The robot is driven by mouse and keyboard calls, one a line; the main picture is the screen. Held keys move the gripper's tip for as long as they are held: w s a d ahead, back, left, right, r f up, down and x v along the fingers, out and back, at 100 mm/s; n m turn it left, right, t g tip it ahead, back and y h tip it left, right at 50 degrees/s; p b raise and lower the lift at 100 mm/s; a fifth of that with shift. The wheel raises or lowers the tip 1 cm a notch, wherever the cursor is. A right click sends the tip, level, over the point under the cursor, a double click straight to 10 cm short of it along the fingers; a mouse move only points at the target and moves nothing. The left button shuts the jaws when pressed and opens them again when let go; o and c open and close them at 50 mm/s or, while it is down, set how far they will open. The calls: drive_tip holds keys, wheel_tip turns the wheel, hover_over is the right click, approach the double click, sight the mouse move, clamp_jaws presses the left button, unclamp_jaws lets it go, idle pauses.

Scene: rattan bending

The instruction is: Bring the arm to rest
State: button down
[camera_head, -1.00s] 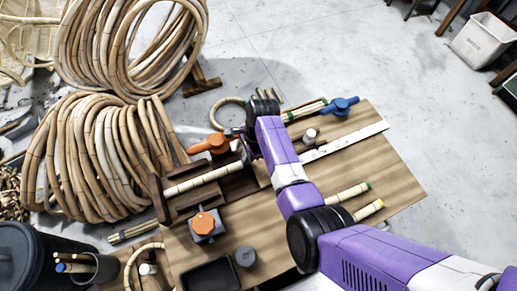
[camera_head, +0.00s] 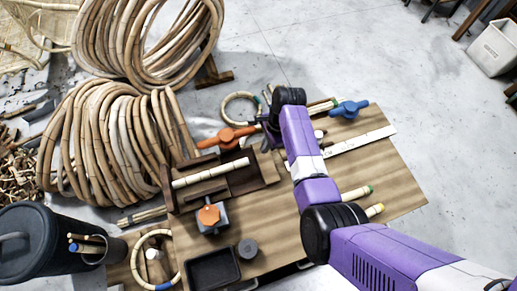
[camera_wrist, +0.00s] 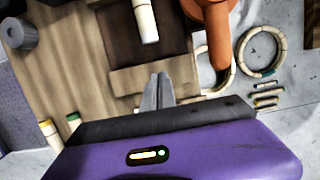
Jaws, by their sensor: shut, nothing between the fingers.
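My arm reaches over the wooden workbench (camera_head: 290,235) from the lower right. My gripper (camera_wrist: 158,82) is shut and empty in the wrist view, its fingertips together above the bench. In the head view my own wrist mostly hides it, near the orange-handled clamp (camera_head: 228,137). That orange handle also shows in the wrist view (camera_wrist: 216,35), to the right of the fingers and apart from them. A pale cane piece (camera_head: 210,173) lies in the dark wooden jig (camera_head: 245,180); its end shows in the wrist view (camera_wrist: 145,20), beyond the fingertips.
The bench also holds an orange-knobbed block (camera_head: 209,215), a black tray (camera_head: 212,268), a grey cylinder (camera_head: 247,248), a white ruler (camera_head: 362,140) and a blue clamp (camera_head: 349,108). Rattan coils (camera_head: 115,145) stand at left. The floor (camera_head: 440,110) right of the bench is clear.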

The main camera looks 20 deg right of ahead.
drive_tip(key=p+v, duration=0.1)
drive_tip(key=v, duration=0.4)
drive_tip(key=shift+d+r, duration=0.25)
drive_tip(key=shift+r, duration=0.1)
